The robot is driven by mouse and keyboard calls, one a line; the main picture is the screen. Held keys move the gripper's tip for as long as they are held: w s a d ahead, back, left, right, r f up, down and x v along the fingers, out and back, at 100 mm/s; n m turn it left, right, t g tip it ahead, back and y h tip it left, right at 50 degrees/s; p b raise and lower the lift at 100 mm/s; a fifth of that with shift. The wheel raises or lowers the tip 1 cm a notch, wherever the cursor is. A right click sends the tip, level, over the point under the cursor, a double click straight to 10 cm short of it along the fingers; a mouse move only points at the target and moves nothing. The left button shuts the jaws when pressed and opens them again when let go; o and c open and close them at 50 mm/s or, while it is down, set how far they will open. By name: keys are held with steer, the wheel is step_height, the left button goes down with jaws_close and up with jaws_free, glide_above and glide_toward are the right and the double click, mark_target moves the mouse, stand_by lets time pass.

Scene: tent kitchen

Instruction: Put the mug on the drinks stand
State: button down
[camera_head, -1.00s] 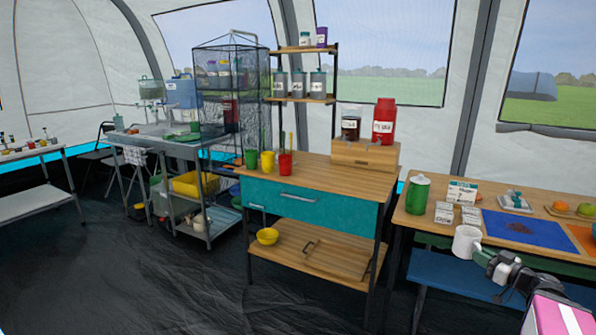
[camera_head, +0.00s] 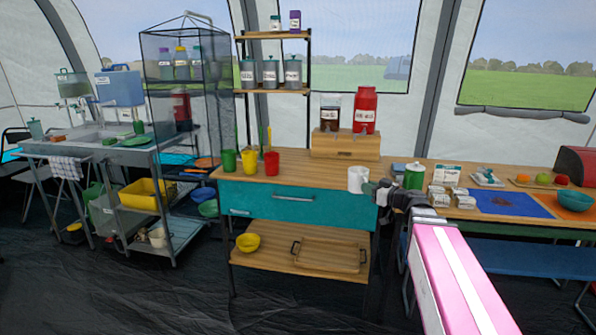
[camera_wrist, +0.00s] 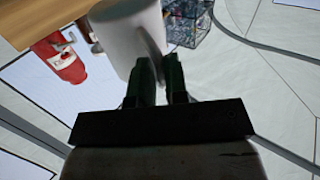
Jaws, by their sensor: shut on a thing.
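The white mug (camera_head: 358,180) is held in my gripper (camera_head: 376,190), near the right end of the wooden counter (camera_head: 300,168) in the head view. In the wrist view the mug (camera_wrist: 128,40) fills the top centre, and the dark fingers (camera_wrist: 160,78) are shut on its handle side. The likely drinks stand is a low wooden box (camera_head: 345,146) at the counter's back right. It bears a dark drink jar (camera_head: 329,118) and a red dispenser (camera_head: 365,112). The red dispenser (camera_wrist: 66,62) also shows in the wrist view. How high the mug is above the counter is unclear.
Green, yellow and red cups (camera_head: 249,161) stand at the counter's left. A shelf rack (camera_head: 272,37) with canisters rises behind them. A green lidded canister (camera_head: 414,176) and a blue mat (camera_head: 508,203) are on the right table. The counter's middle is clear.

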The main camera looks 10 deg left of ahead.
steer(key=w+a+r, duration=0.4)
steer(key=a+r, duration=0.4)
steer(key=a, duration=0.1)
steer(key=shift+t, duration=0.3)
steer(key=w+f, duration=0.2)
steer(key=w, duration=0.1)
steer(key=w+f, duration=0.2)
steer(key=w, duration=0.2)
steer(key=w+f, duration=0.2)
steer(key=w, duration=0.2)
steer(key=shift+w+a+f, duration=0.1)
steer(key=shift+w+f, duration=0.1)
steer(key=shift+w, duration=0.05)
steer(key=shift+f, duration=1.95)
steer(key=shift+f, duration=0.1)
steer(key=c, duration=1.1)
jaws_free()
